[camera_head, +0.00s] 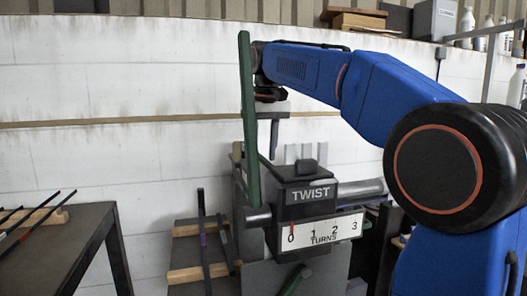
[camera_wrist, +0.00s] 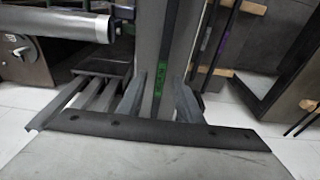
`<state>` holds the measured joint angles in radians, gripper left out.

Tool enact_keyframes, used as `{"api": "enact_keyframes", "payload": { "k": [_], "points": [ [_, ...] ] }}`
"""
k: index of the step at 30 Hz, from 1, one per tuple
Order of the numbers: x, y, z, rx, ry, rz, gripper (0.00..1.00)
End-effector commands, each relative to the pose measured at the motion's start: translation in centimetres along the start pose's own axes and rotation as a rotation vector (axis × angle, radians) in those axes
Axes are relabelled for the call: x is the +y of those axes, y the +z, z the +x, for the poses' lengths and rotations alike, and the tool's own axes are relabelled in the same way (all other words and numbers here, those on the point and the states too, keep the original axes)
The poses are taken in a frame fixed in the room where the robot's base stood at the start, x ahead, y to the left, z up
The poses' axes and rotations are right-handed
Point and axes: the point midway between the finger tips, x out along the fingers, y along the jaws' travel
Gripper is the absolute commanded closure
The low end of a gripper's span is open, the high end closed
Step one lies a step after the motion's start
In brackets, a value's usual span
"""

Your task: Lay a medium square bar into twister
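The twister (camera_head: 302,196) is a dark block marked TWIST, with grey cylinders at its sides. Its scale (camera_head: 319,233) reads 0 to 3 with a red pointer at 0. A long dark-green upright bar (camera_head: 247,110) stands at its left. Which bar is the medium square one is unclear.
A dark table (camera_head: 60,245) at the left bears dark rods on a wooden rest. The wooden rack rails (camera_head: 190,273) stand low between table and twister. A shelf with boxes and bottles (camera_head: 468,24) is high at the right. Floor shows at right in the wrist view.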

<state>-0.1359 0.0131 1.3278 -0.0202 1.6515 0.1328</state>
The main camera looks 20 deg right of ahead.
Motion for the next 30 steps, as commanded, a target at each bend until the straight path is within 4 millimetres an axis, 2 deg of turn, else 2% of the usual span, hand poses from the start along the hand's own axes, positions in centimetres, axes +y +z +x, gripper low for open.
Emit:
{"api": "enact_keyframes", "payload": {
  "k": [5, 10, 24, 30],
  "points": [
    [0.0, 0.0, 0.1, -0.002, 0.0, 0.0, 0.67],
    [0.0, -0.1, -1.0, 0.0, 0.0, 0.0, 0.67],
    [0.0, -0.1, -9.3, 0.001, 0.0, 0.0, 0.67],
    [0.0, -0.1, -11.3, 0.001, 0.0, 0.0, 0.67]
  ]
}}
